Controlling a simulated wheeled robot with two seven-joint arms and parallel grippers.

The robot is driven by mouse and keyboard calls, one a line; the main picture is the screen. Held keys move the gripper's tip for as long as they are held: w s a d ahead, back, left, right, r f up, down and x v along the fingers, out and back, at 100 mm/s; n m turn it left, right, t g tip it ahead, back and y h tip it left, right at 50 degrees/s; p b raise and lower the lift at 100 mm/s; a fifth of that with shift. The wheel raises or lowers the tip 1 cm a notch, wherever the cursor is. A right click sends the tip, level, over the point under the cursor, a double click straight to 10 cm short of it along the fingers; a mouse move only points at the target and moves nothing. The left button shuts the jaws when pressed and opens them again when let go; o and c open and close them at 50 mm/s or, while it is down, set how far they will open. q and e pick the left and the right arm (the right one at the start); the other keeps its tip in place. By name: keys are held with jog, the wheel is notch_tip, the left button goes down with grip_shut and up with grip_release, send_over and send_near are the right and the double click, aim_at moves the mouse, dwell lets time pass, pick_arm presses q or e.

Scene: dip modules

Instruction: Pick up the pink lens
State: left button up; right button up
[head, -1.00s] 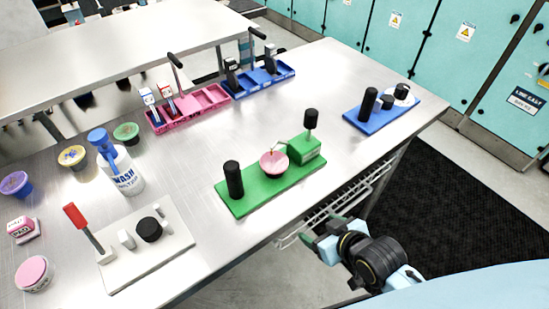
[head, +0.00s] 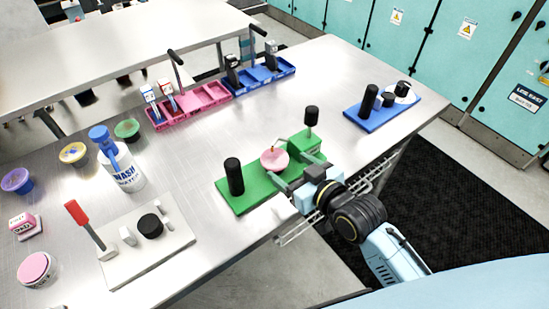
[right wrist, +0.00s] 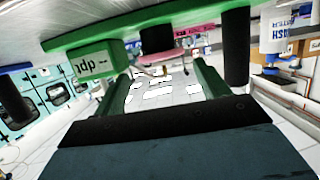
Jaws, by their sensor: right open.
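The pink lens (head: 274,160) is a round disc on the green module (head: 245,200), between a black post and a green block. In the right wrist view the pink lens (right wrist: 160,58) shows as a thin pink edge between and beyond the fingers. My right gripper (head: 295,171) is open beside the lens on its near right side, with its fingers pointing at it. In the right wrist view the open gripper (right wrist: 162,70) has nothing between its fingers that I can tell is touching. My left gripper is not in view.
A black post (head: 234,176) and a green block (head: 305,147) with a black knob flank the lens. A blue module (head: 385,112) stands right. A white module (head: 125,270), wash bottle (head: 122,172) and pots stand left. Pink (head: 190,112) and blue trays (head: 262,80) lie behind.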

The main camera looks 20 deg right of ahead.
aim_at(279, 163)
jog(key=shift+f+x, duration=0.2)
jog(key=shift+x, duration=1.2)
jog(key=shift+f+x, duration=0.15)
jog(key=shift+x, duration=1.2)
jog(key=shift+s, duration=0.2)
jog(key=shift+c, duration=0.3)
jog(key=c, duration=0.7)
